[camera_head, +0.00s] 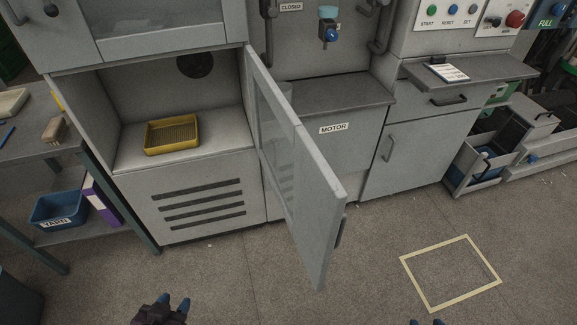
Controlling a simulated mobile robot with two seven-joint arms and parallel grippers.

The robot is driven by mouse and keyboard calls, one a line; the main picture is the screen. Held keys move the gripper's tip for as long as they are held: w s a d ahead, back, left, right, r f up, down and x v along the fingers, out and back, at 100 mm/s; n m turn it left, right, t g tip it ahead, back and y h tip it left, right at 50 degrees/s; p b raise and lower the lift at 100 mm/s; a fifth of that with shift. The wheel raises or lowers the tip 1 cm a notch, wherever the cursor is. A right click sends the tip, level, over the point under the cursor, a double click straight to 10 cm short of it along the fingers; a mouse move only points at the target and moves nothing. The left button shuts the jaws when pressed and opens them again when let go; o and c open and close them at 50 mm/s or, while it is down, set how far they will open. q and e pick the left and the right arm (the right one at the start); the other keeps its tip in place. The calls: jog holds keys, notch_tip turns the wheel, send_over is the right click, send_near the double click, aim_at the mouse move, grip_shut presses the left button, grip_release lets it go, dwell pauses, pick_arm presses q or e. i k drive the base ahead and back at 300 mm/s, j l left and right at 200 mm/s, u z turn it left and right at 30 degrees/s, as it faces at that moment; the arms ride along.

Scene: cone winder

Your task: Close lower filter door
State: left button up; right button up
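The lower filter door (310,180) is hinged on the right side of the filter cabinet and stands wide open, swung out toward me. It has a clear window panel and a dark handle (340,230) on its outer face. The open compartment (215,110) behind it holds a yellow tray (172,135). My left gripper (172,304) is at the bottom edge, left of the door and apart from it, with its blue-tipped fingers spread and nothing between them. My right gripper (427,323) barely shows at the bottom edge, right of the door; its finger state is unclear.
A side table (75,150) with a blue yarn bin (58,207) stands at the left. The motor cabinet (335,145) and a drawer cabinet (410,150) are right of the door. The floor in front is clear, with a yellow taped square (408,266) at the right.

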aim_at(316, 222)
jog(key=l+u, duration=0.25)
jog(key=l, duration=0.15)
jog(key=l+u, duration=0.25)
jog(key=l, duration=0.15)
jog(key=l+u, duration=0.35)
jog(key=k+l+u, duration=0.1)
jog(key=l+u, duration=0.85)
jog(key=l, duration=0.25)
jog(key=i+l+z, duration=0.1)
jog(key=l, duration=0.3)
jog(key=k+j+u, duration=0.2)
jog(key=l, duration=0.1)
